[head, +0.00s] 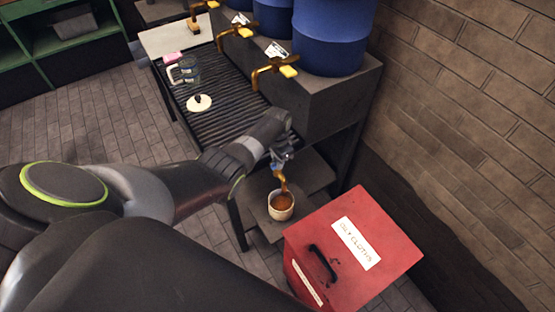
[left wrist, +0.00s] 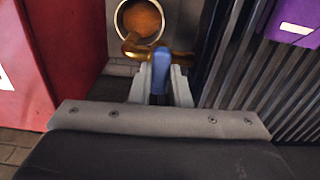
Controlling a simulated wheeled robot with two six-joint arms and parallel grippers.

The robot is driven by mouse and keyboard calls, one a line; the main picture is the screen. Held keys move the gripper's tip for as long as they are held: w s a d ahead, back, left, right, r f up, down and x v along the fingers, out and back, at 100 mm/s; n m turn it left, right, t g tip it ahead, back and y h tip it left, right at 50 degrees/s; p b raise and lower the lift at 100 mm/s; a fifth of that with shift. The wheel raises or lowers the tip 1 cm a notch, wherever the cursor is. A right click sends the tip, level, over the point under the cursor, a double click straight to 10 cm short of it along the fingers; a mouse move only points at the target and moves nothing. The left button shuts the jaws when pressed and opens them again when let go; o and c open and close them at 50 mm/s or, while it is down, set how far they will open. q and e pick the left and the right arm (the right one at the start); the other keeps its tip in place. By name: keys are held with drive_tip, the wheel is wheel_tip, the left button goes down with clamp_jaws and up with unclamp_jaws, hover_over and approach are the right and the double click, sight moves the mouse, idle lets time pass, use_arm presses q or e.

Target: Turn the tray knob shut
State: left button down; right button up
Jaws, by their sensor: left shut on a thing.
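The tray knob (left wrist: 161,68) is a blue handle on a brass tap (left wrist: 140,47) at the end of the ribbed drip tray (head: 222,122). My left gripper (head: 283,157) is shut on the knob; in the left wrist view its two grey fingers (left wrist: 161,88) stand on either side of it. The brass spout (head: 281,180) shows below the gripper in the head view. A pale cup (head: 282,213) with brown contents stands beneath it, and it also shows in the left wrist view (left wrist: 120,24). I cannot tell whether liquid is running. My right gripper is out of view.
A red box (head: 395,240) labelled oily cloths stands close to the right of the cup. Blue drums (head: 330,40) with brass taps stand behind the tray. A glass mug (head: 188,72) and a round white lid (head: 199,103) are on the tray. A brick wall is at right.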

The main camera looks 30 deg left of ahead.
use_arm(q)
drive_tip(key=shift+w+m, duration=0.1)
drive_tip(key=shift+m, duration=0.2)
drive_tip(key=c, duration=1.4)
unclamp_jaws()
drive_tip(key=shift+o, duration=0.2)
drive_tip(key=shift+r, duration=0.15)
drive_tip(key=shift+r, duration=0.3)
wheel_tip(320, 180, up, 8)
drive_tip(key=shift+f+p, duration=0.2)
drive_tip(key=shift+p, duration=0.6)
wheel_tip(320, 180, up, 9)
drive_tip(key=shift+b, duration=0.35)
